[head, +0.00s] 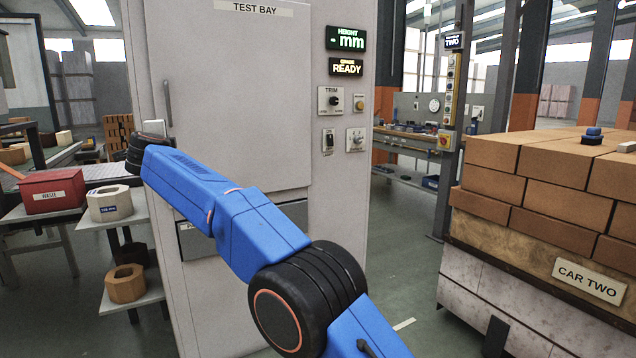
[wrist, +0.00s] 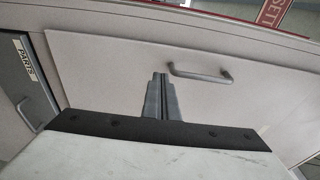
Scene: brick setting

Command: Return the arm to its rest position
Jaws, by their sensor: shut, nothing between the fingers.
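My arm reaches in blue segments from the bottom of the head view up to the left, in front of the grey test bay cabinet (head: 250,110). Its wrist end is near the cabinet's left edge, where my gripper is mostly hidden behind the dark wrist joint. In the wrist view my gripper (wrist: 161,92) shows its two grey fingers together, with nothing between them. Behind them is a pale door panel (wrist: 110,70) with a bar handle (wrist: 200,72) just right of the fingertips. I cannot tell the exact gap to the panel.
At left stand a red box (head: 52,190), a white ring-shaped block (head: 110,203) and a tan one (head: 126,283) on small shelves. At right a brick stack (head: 540,180) rests on a car labelled CAR TWO. Green floor (head: 405,260) is open between cabinet and car.

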